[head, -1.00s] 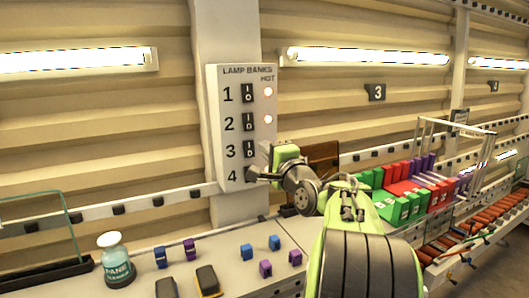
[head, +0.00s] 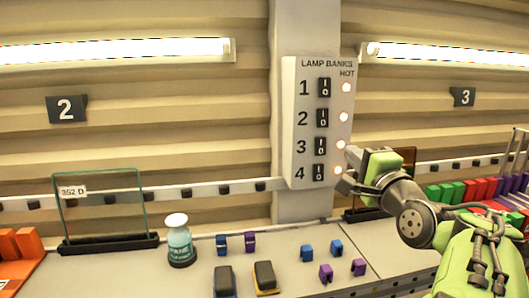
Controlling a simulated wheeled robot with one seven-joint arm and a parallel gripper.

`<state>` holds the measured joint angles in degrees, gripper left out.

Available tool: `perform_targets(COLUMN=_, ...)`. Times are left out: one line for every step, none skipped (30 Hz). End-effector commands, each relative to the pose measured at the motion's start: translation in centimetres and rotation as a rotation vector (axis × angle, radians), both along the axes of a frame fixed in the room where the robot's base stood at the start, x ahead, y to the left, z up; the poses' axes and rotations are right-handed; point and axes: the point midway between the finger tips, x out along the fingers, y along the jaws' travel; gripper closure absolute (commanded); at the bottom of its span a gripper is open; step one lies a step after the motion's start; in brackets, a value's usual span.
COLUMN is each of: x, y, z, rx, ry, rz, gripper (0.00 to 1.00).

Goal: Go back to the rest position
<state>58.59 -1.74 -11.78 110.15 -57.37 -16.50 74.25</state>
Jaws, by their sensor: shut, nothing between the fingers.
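The lamp banks panel (head: 318,125) hangs on the pillar, with numbered rocker switches in a column. Switch 4 (head: 318,173) is the lowest and shows uncovered. The lights beside the switches glow, the lowest (head: 338,170) right by the gripper. My gripper (head: 347,168) is shut and empty, just right of the panel's lower right part. Its fingers point left toward the panel; I cannot tell whether they touch it. My green and grey arm reaches in from the lower right.
A glass pane (head: 104,205) stands in a dark holder at left. Green, red and purple blocks (head: 470,190) line the right.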

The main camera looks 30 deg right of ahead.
Motion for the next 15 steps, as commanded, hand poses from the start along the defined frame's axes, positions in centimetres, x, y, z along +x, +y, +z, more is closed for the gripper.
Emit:
perform_targets(x=0.0, y=0.0, z=0.0, rx=0.000, ry=0.000, rz=0.000, gripper=1.00)
perform_targets(x=0.0, y=0.0, z=0.0, rx=0.000, ry=0.000, rz=0.000, gripper=1.00)
perform_targets(x=0.1, y=0.1, z=0.0, rx=-0.002, ry=0.003, rz=0.002, gripper=1.00)
perform_targets(x=0.2, y=0.4, z=-0.1, rx=-0.007, ry=0.010, rz=0.005, gripper=1.00)
perform_targets(x=0.4, y=0.9, z=-0.4, rx=-0.021, ry=0.029, rz=0.012, gripper=1.00)
perform_targets(x=0.9, y=2.4, z=-0.9, rx=-0.053, ry=0.071, rz=0.031, gripper=1.00)
perform_targets(x=1.4, y=3.8, z=-1.5, rx=-0.091, ry=0.117, rz=0.052, gripper=1.00)
perform_targets(x=1.9, y=5.7, z=-2.4, rx=-0.138, ry=0.176, rz=0.078, gripper=1.00)
perform_targets(x=2.2, y=8.6, z=-3.9, rx=-0.219, ry=0.269, rz=0.123, gripper=1.00)
perform_targets(x=2.2, y=10.9, z=-5.3, rx=-0.291, ry=0.346, rz=0.163, gripper=1.00)
perform_targets(x=1.9, y=13.1, z=-6.7, rx=-0.367, ry=0.425, rz=0.207, gripper=1.00)
perform_targets(x=1.1, y=16.1, z=-8.7, rx=-0.471, ry=0.525, rz=0.272, gripper=1.00)
perform_targets(x=0.2, y=18.0, z=-10.2, rx=-0.550, ry=0.598, rz=0.324, gripper=1.00)
perform_targets(x=-0.9, y=19.9, z=-11.8, rx=-0.634, ry=0.668, rz=0.380, gripper=1.00)
perform_targets(x=-2.8, y=22.1, z=-13.8, rx=-0.746, ry=0.756, rz=0.459, gripper=1.00)
